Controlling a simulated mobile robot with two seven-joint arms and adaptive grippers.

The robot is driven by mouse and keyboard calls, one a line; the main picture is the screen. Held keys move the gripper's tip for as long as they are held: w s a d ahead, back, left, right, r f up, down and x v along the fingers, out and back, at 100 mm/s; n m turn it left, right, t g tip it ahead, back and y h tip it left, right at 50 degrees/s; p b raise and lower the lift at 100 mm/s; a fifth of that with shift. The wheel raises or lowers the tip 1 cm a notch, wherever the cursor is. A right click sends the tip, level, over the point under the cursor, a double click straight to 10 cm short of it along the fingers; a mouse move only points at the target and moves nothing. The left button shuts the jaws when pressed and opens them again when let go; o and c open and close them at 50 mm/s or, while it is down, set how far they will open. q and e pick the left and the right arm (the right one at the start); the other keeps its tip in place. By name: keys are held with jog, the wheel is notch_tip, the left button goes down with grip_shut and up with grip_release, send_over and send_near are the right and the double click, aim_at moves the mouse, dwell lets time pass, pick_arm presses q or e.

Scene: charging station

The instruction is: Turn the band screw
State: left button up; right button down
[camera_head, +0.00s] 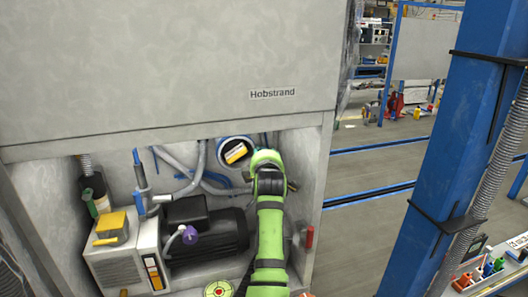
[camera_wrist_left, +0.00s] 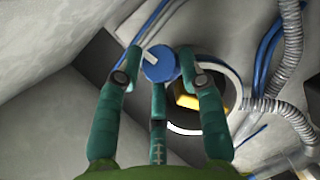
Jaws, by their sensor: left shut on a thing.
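My left gripper (camera_wrist_left: 160,70) reaches into the recess of the grey cabinet (camera_head: 170,70). Its dark green fingers are closed in around a small blue round knob with a white bar (camera_wrist_left: 160,62), which looks like the band screw. Two fingers flank the knob and a third is below it. In the head view my green left wrist (camera_head: 268,168) hides the knob and the fingertips. A round white-rimmed fitting with a yellow label (camera_head: 236,152) is just left of the wrist; it also shows behind the fingers in the left wrist view (camera_wrist_left: 233,88). My right gripper is not in view.
Below are a dark motor (camera_head: 215,238) with a purple knob (camera_head: 190,235), and a beige box with a yellow top (camera_head: 115,228). Grey hoses and blue lines run across the back wall. A blue post (camera_head: 450,150) stands right; the floor between is clear.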

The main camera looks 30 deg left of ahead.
pick_arm(q)
jog(key=shift+d+f, duration=0.2)
jog(key=shift+f, duration=0.35)
jog(key=o, duration=1.1)
jog(key=shift+c, duration=0.2)
jog(key=shift+w+d+r, duration=0.1)
jog(key=shift+r, duration=0.3)
notch_tip(320, 180, up, 10)
